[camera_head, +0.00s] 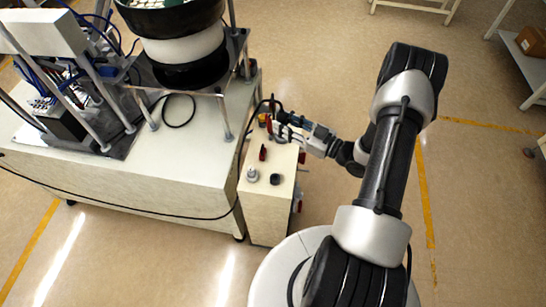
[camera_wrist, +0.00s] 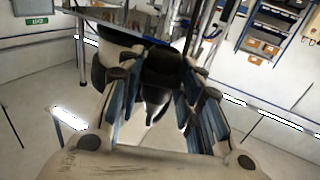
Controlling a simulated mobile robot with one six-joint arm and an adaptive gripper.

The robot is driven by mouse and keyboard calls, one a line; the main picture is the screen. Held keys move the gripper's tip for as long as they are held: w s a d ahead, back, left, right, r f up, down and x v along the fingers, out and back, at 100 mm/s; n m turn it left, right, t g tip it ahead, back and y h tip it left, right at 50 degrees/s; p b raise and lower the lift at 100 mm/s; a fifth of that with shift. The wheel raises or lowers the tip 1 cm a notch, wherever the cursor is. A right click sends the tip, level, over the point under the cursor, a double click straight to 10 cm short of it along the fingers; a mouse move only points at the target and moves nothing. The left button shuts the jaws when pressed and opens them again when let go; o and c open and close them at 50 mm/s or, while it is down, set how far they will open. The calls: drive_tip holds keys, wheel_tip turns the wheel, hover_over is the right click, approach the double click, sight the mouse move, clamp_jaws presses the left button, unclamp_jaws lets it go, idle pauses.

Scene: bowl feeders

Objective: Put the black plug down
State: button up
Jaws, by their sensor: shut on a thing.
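The black plug shows in the wrist view (camera_wrist: 160,72) as a dark body between the two finger pads, with a thin dark tip below it. My gripper (camera_wrist: 155,80) is shut on it. In the head view my gripper (camera_head: 279,124) is over the far end of a narrow pale cabinet (camera_head: 262,208), reaching in from the right. The plug is hard to make out there among dark parts at the fingertips. I cannot tell whether it touches the cabinet top.
On the cabinet top stand a red-and-black item (camera_head: 263,153), a grey knob-like piece (camera_head: 252,174) and a black piece (camera_head: 275,179). A black cable (camera_head: 240,165) runs along the cabinet's left side. The bowl feeder (camera_head: 185,45) stands on a large bench to the left.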

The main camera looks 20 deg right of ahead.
sight(283, 164)
wheel_tip(283, 164, down, 20)
drive_tip(key=b, duration=0.4)
drive_tip(key=shift+s+a+r+b, duration=0.1)
drive_tip(key=shift+r+b, duration=0.1)
drive_tip(key=shift+b, duration=0.1)
drive_tip(key=shift+f+b, duration=0.3)
drive_tip(key=shift+b, duration=0.05)
drive_tip(key=o, duration=1.2)
